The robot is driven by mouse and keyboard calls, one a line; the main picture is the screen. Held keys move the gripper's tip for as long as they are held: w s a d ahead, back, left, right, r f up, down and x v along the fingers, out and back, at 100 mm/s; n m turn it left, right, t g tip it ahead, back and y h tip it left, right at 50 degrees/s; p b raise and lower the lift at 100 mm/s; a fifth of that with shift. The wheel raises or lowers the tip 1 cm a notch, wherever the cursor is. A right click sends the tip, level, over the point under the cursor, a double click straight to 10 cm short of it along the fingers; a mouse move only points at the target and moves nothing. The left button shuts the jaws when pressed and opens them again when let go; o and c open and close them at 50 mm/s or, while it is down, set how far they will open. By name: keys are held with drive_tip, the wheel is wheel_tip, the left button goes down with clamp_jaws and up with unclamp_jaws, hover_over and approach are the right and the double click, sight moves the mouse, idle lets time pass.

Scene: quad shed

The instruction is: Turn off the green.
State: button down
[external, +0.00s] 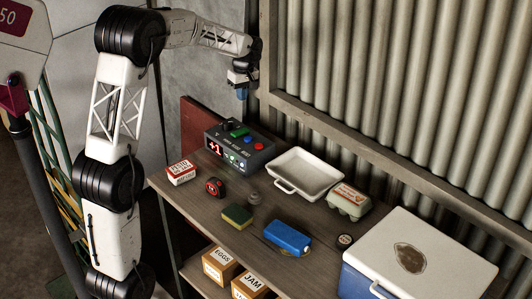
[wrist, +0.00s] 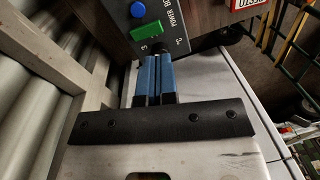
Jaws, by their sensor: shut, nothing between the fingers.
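A dark power box (external: 240,150) stands at the back left of the wooden table. On its top are a green switch (external: 239,132), a blue button, a red button and a black part. Its front has a lit red display (external: 215,148) and small lit lamps. In the wrist view the green switch (wrist: 146,30) lies just beyond my fingers, beside the blue button (wrist: 138,9). My gripper (external: 242,94) is above the box, apart from it, with its blue fingers pointing down. The fingers are shut and empty in the wrist view (wrist: 154,62). The red button is not seen there.
A white tray (external: 277,185) and an egg carton (external: 348,201) stand right of the box. A red-and-white carton (external: 181,173), a tape measure (external: 214,187), a sponge (external: 237,217) and a blue object (external: 287,238) lie nearer. A cooler (external: 419,254) fills the right. A corrugated wall is behind.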

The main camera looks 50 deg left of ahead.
drive_tip(key=n, duration=0.2)
hover_over(238, 132)
drive_tip(key=w, duration=0.1)
wheel_tip(238, 132, down, 4)
drive_tip(key=shift+w+a+f, duration=0.1)
drive_tip(key=shift+w, duration=0.05)
drive_tip(key=shift+f, duration=0.15)
drive_tip(key=f, duration=0.4)
drive_tip(key=s+f, duration=0.1)
drive_tip(key=f, duration=0.4)
drive_tip(key=s+f, duration=0.1)
drive_tip(key=f, duration=0.3)
drive_tip(key=shift+f, duration=0.3)
drive_tip(key=shift+f, duration=0.25)
idle(0.5)
drive_tip(key=shift+w+r, duration=0.35)
drive_tip(key=shift+w, duration=0.3)
